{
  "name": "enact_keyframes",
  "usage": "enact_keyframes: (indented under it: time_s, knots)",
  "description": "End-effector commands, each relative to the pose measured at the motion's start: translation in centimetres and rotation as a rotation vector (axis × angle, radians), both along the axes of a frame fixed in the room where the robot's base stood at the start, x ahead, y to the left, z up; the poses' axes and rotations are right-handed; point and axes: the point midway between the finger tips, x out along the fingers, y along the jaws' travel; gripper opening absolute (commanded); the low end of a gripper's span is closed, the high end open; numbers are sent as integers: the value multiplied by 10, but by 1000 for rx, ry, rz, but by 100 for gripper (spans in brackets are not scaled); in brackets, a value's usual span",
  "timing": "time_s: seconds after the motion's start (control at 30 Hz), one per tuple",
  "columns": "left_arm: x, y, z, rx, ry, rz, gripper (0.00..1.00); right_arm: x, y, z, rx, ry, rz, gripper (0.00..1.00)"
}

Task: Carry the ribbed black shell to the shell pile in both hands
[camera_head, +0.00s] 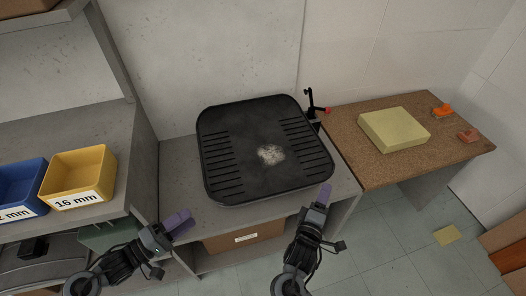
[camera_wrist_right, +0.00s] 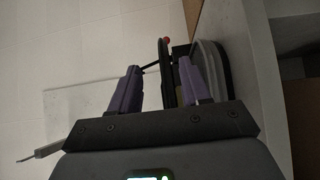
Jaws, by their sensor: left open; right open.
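The ribbed black shell (camera_head: 232,128) lies flat on the grey bench in the middle of the head view, with rows of slots at both sides and a pale rough patch near its centre. My left gripper (camera_head: 179,224) is open and empty, in front of the bench and left of the shell's near edge. My right gripper (camera_head: 323,196) is open and empty, by the shell's near right corner, apparently just short of it. In the right wrist view, its purple fingers (camera_wrist_right: 158,90) stand apart, with the shell's rim (camera_wrist_right: 212,70) beside the right finger. I cannot identify a shell pile.
A yellow bin (camera_head: 78,172) and a blue bin (camera_head: 20,185) stand at the left. A black stand with a red tip (camera_head: 312,103) is behind the shell. A brown table (camera_head: 445,145) at the right holds a yellow foam block (camera_head: 394,130) and orange clamps. A cardboard box (camera_head: 245,238) sits below the bench.

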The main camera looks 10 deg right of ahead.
Motion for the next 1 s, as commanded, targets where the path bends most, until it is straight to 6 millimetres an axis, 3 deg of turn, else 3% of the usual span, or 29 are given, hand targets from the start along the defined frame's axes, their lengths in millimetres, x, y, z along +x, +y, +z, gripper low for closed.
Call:
enact_keyframes:
  time_s: [0.33,0.77,1.0]
  knots:
    - [0,0,0,0,0,0,47,-26,20,0,0,1,-1,47]
    - [0,0,1,0,0,0,47,-27,21,1,0,0,-1,47]
    - [0,0,13,0,1,0,47,-27,21,17,0,0,-1,47]
